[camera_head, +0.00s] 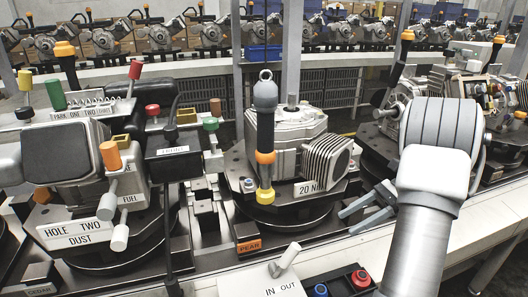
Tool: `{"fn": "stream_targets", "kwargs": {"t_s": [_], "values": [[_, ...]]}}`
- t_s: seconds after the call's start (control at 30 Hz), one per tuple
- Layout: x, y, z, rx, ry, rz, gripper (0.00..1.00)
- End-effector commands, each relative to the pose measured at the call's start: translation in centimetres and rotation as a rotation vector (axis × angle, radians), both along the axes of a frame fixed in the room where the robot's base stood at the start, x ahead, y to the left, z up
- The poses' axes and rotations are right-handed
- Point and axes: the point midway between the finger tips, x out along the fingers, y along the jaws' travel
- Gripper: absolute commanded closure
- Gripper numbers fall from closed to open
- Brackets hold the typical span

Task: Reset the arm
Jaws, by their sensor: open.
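My arm rises from the lower right of the head view and bends at a large ribbed grey joint. My gripper (348,222) shows to the left of the arm, with two grey fingers pointing left and apart. Nothing shows between the fingers. It is in front of the finned grey engine unit (300,140) and to its lower right, above or beside the conveyor edge; the exact height cannot be told. The gripper's base is partly hidden behind my arm.
A fixture with coloured knobs (68,150) stands at left. A tool with an orange collar (265,130) hangs before the engine unit. An IN OUT lever panel (245,284) and red and blue buttons (360,279) lie at the front. More units crowd the right.

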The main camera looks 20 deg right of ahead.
Motion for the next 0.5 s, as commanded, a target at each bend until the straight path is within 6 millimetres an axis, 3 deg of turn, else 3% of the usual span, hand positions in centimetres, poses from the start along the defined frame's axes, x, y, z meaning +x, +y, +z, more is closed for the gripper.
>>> {"fn": "stream_targets", "kwargs": {"t_s": [0.13,0.23,0.5], "values": [[0.1,0.5,0.7,-0.019,-0.012,0.017,0.36],[0.2,2.0,2.4,-0.073,-0.043,0.066,0.36],[-0.8,8.5,8.4,-0.328,-0.213,0.317,0.36]]}}
